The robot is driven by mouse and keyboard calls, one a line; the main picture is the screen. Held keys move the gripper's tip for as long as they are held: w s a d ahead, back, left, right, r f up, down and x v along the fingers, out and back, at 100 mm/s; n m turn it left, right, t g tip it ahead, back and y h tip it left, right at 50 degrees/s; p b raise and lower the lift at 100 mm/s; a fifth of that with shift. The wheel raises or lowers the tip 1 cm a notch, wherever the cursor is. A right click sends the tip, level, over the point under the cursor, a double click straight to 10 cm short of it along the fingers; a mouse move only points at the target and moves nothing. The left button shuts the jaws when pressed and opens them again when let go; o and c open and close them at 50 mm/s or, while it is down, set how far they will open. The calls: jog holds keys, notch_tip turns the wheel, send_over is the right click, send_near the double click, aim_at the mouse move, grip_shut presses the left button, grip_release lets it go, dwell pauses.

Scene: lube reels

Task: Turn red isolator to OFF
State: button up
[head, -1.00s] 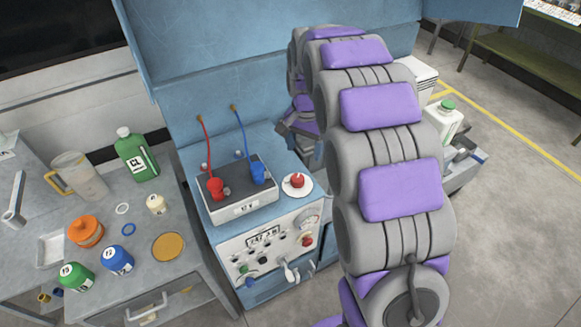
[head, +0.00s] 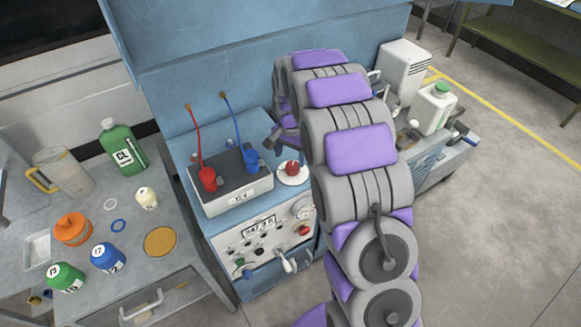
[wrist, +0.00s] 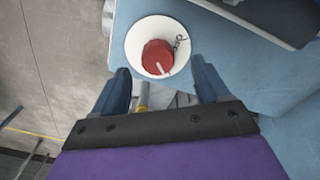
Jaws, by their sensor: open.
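The red isolator (head: 291,167) is a round red knob on a white disc (head: 291,179), on top of the blue cabinet beside the battery-like box. In the wrist view the red knob (wrist: 158,57) sits on its white disc (wrist: 133,38), with a pale pointer line toward the lower right and small dark lettering at the right. My gripper (wrist: 161,82) is open and empty, its two blue fingers below the knob in the picture, left and right of centre. The knob is not between the fingertips. In the head view my arm hides most of the gripper.
A dark-topped box (head: 230,182) with red (head: 207,180) and blue (head: 252,161) clamps stands left of the isolator. A cabinet front (head: 262,240) carries dials and knobs. A bench (head: 185,262) with bottles is at left. A cart (head: 425,165) is at right.

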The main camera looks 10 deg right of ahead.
aim_at(292, 165)
jog(key=f, duration=0.3)
jog(key=f+b, duration=0.1)
jog(key=f, duration=0.1)
jog(key=shift+d+f, duration=0.15)
jog(key=shift+d, duration=0.25)
jog(key=shift+a, duration=0.25)
jog(key=shift+c, duration=0.2)
jog(key=shift+c, duration=0.8)
jog(key=shift+d, duration=0.15)
jog(key=c, duration=0.8)
jog(key=shift+c, duration=0.2)
